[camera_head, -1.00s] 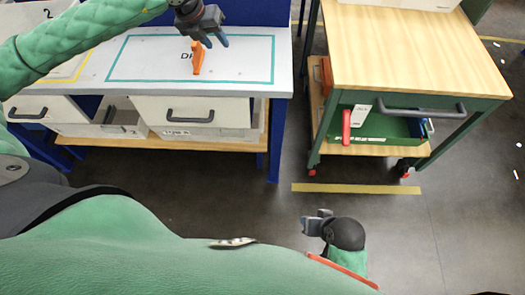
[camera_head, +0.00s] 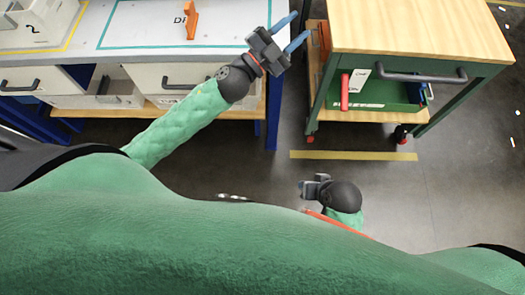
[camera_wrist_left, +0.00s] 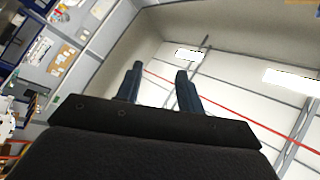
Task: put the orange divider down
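The orange divider (camera_head: 191,20) stands on the white worktop (camera_head: 130,30), inside a teal outline with partly hidden lettering. Nothing touches it. My left gripper (camera_head: 296,27) is open and empty, to the right of the divider, over the gap between the worktop and the wooden-topped cart. In the left wrist view its two fingers (camera_wrist_left: 158,84) are apart with nothing between them, and the ceiling shows behind. My right gripper (camera_head: 305,189) is low at the bottom centre, small in view; I cannot tell whether its fingers are apart.
The cart (camera_head: 415,35) with a wooden top and an open green drawer (camera_head: 380,95) stands at the right. A red handle (camera_head: 344,92) shows at the drawer. Drawers with dark handles (camera_head: 190,86) lie below the worktop. The floor in front has a yellow stripe (camera_head: 353,155).

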